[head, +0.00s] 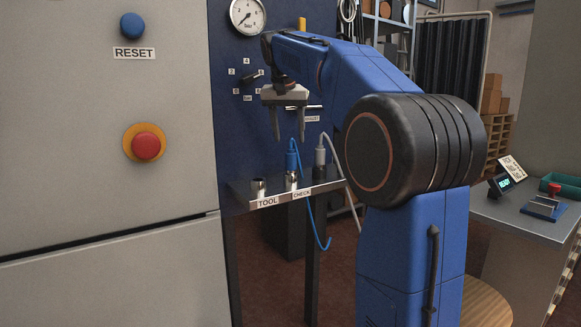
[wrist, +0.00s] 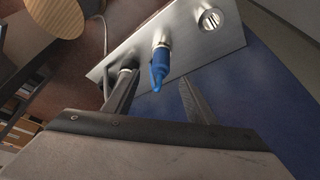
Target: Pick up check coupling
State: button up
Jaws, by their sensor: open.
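A blue coupling (head: 292,160) with a blue hose stands upright in the holder above the CHECK label (head: 301,194) on a narrow metal shelf (head: 240,190). In the wrist view the blue coupling (wrist: 160,66) shows between and beyond my fingers. My gripper (head: 288,138) points down just above the blue coupling, open and empty; it also shows in the wrist view (wrist: 158,82). I cannot tell the exact gap between fingertips and coupling.
A grey coupling (head: 320,155) with a grey hose stands to the right of the blue one. The TOOL holder (head: 258,187) on the left is empty. A dark blue panel (head: 235,120) rises behind the shelf. A grey cabinet (head: 90,180) fills the left.

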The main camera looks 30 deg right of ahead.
aim_at(290, 153)
jog(key=shift+x, duration=4.75)
jog(key=shift+s+a, duration=0.1)
jog(key=shift+a, duration=0.1)
jog(key=c, duration=1.2)
